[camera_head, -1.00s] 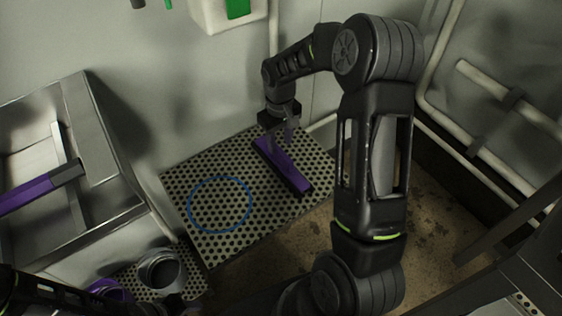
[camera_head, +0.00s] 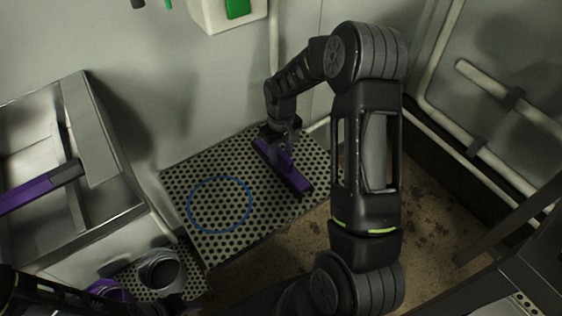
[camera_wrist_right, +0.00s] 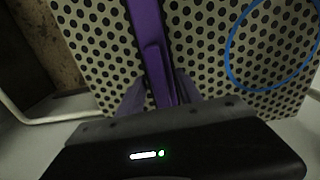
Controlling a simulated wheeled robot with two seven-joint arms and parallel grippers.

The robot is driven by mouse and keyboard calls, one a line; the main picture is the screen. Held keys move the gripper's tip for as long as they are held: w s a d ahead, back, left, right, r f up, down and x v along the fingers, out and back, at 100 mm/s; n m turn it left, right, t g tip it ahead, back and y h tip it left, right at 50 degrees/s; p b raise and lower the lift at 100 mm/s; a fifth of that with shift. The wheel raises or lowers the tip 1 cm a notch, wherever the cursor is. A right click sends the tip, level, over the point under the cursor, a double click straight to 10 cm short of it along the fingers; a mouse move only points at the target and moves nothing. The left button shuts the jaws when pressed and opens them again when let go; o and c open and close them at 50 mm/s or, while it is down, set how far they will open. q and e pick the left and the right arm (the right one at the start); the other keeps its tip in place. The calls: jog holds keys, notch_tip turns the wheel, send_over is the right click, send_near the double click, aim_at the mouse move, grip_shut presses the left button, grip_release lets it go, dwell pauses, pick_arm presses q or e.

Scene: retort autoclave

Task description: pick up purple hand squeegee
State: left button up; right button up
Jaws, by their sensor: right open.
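The purple hand squeegee (camera_head: 290,176) lies on a perforated metal shelf (camera_head: 190,178) against the wall. In the right wrist view the squeegee (camera_wrist_right: 148,35) runs from the top edge down between the two fingers. My right gripper (camera_head: 280,148) is over its far end, low and close to the shelf. In the right wrist view my right gripper (camera_wrist_right: 158,95) is open, with one finger on each side of the purple handle. Whether the fingers touch it, I cannot tell. My left gripper is not clearly in view.
A steel sink (camera_head: 112,215) with another purple-handled tool (camera_head: 40,188) stands at left. A metal pot (camera_head: 160,272) sits lower left. White pipes (camera_head: 500,95) run along the right wall.

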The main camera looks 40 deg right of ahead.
jog(key=shift+c, duration=0.2)
grip_shut()
dwell(1.1)
